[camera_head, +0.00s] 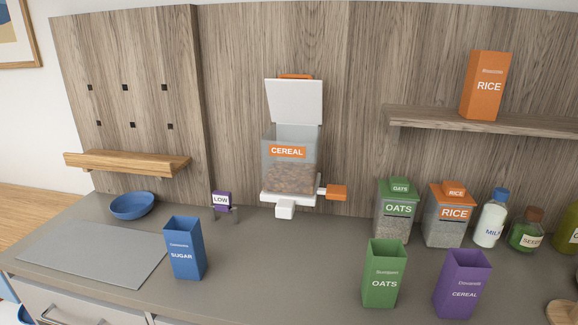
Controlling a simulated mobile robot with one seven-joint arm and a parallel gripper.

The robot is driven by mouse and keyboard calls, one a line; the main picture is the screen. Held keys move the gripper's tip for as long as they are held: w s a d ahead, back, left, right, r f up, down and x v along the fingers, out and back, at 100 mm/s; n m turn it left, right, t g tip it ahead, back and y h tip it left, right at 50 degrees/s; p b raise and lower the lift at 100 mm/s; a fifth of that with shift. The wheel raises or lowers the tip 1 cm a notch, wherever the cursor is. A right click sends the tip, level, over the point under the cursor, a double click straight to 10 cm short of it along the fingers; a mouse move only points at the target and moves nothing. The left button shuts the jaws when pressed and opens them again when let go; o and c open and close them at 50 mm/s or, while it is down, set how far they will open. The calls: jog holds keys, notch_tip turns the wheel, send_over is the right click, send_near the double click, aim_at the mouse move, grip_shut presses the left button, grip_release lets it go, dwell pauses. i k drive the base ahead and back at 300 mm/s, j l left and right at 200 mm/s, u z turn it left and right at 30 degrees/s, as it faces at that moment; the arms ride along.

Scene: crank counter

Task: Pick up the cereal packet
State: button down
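The cereal packet (462,285) is a purple upright box with an open top and a "CEREAL" label. It stands on the counter at the lower right, near the front edge, just right of the green oats packet (384,275) with a gap between them. A wall dispenser (290,165) labelled "CEREAL" has its white lid raised and holds brown cereal. An orange crank handle (336,192) sticks out on its right side. My gripper is not in view.
A blue sugar packet (185,250) stands left, beside a grey mat (92,254) and blue bowl (132,206). Oats (392,220) and rice (446,222) canisters and bottles line the back right. A rice packet (484,88) stands on the shelf (540,122). The counter's middle is clear.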

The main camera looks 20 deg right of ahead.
aim_at(465, 273)
jog(key=z, duration=1.55)
